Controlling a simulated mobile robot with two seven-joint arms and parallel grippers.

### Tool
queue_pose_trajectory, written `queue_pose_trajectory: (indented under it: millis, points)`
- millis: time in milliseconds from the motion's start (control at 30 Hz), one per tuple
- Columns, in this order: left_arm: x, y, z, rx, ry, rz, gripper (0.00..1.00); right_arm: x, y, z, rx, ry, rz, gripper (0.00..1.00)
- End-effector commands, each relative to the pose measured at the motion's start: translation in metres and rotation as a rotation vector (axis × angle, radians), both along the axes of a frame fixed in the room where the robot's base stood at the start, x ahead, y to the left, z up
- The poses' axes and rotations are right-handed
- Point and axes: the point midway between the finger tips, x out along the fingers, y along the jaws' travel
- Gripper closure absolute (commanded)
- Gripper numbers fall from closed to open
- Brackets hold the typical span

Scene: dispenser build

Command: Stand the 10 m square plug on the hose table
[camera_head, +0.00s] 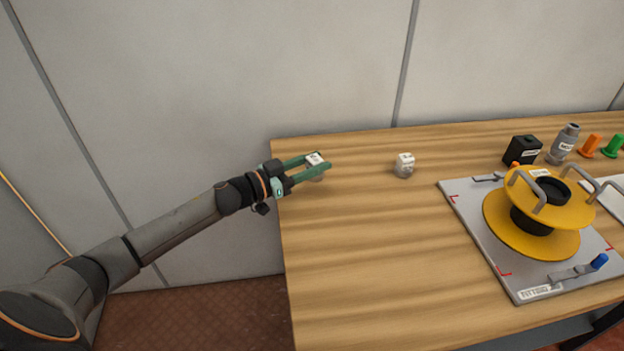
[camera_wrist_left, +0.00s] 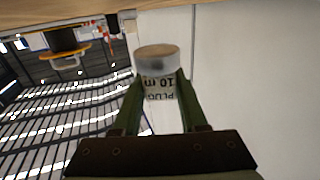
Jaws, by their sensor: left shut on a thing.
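My left gripper (camera_head: 318,168) has green fingers and is shut on a small grey plug with a white label, the 10 m plug (camera_head: 315,160), at the left end of the wooden table (camera_head: 350,260). In the left wrist view the plug (camera_wrist_left: 156,60) sits between both fingers; its label reads "PLUG 10 m" upside down, and its grey end looks rounded. I cannot tell whether it touches the tabletop. A second small plug with a white top (camera_head: 404,165) stands on the table to the right, apart from the gripper. My right gripper is not in view.
A yellow reel (camera_head: 530,235) sits on a grey plate (camera_head: 480,240) with a blue-tipped lever. A black box (camera_head: 522,150), a grey fitting (camera_head: 563,145), and orange and green pieces stand behind. The table's left front is clear; a wall (camera_head: 330,60) rises behind.

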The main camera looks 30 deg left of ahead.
Motion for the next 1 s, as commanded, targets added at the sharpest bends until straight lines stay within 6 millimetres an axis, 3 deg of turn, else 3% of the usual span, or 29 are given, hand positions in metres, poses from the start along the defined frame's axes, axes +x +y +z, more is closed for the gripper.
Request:
queue_pose_trajectory:
  millis: [167,400,767,800,1000]
  points:
    - [0.003,0.006,-0.008,0.0,-0.002,0.0,1.0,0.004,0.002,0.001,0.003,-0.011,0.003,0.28]
    - [0.003,0.006,-0.04,-0.001,0.0,-0.001,1.0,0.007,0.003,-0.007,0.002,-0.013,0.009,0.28]
    - [0.003,0.007,-0.043,-0.001,-0.001,-0.001,1.0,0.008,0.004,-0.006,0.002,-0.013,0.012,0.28]
    - [0.003,0.007,-0.043,0.001,0.0,-0.001,0.53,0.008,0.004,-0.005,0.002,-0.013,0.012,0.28]
    - [0.003,0.007,-0.042,0.001,0.0,-0.001,0.31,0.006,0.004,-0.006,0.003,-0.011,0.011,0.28]
